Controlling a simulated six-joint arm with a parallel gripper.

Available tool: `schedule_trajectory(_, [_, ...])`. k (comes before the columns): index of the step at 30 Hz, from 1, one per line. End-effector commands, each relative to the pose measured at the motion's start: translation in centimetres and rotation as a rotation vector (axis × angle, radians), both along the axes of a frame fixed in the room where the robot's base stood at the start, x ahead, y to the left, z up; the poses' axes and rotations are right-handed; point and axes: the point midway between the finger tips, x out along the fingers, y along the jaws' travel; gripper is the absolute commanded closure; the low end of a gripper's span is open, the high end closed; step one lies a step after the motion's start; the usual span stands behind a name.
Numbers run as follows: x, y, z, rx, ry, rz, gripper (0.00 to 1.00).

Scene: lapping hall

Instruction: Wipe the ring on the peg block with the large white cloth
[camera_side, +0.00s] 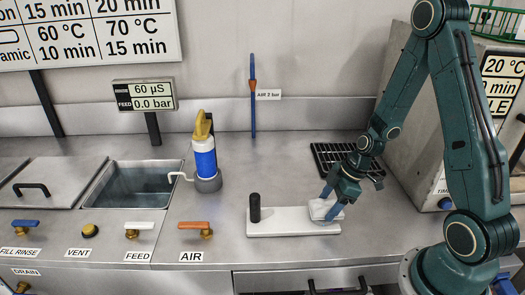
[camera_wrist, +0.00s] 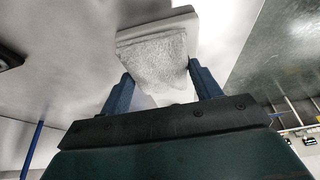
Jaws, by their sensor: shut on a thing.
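The white peg block (camera_side: 285,228) lies flat on the steel counter, with a black upright peg (camera_side: 255,207) near its left end. My gripper (camera_side: 331,200) points down at the block's right end. Its blue fingers are shut on the white cloth (camera_side: 321,210), which is bunched at that end of the block. In the wrist view the cloth (camera_wrist: 155,62) fills the space between the fingers (camera_wrist: 163,90), and a white edge of the block (camera_wrist: 182,17) shows beyond it. I cannot make out the ring; the cloth and fingers cover the block's right end.
A black rack (camera_side: 330,158) lies behind my gripper. A blue bottle with a yellow top (camera_side: 205,158) stands left of the block, near an open sink (camera_side: 130,187). Valve handles, including the orange AIR handle (camera_side: 194,226), line the front edge. The counter between bottle and rack is clear.

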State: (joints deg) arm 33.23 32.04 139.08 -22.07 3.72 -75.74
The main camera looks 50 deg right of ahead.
Motion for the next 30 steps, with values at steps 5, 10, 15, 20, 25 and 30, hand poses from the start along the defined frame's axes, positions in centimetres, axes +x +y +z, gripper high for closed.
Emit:
schedule_trajectory(5, [-0.7, -0.7, 0.4, 0.000, 0.000, 0.001, 0.62])
schedule_trajectory(10, [-0.7, -0.7, 3.0, -0.003, -0.002, 0.001, 0.62])
schedule_trajectory(15, [-0.7, -0.7, 4.6, -0.003, -0.003, 0.002, 0.62])
schedule_trajectory(20, [-0.7, -0.7, 6.0, -0.003, -0.002, 0.001, 0.62])
schedule_trajectory(25, [-0.7, -0.7, 7.5, -0.002, -0.003, 0.001, 0.62])
schedule_trajectory(30, [-0.7, -0.6, 8.2, -0.001, -0.001, 0.001, 0.62])
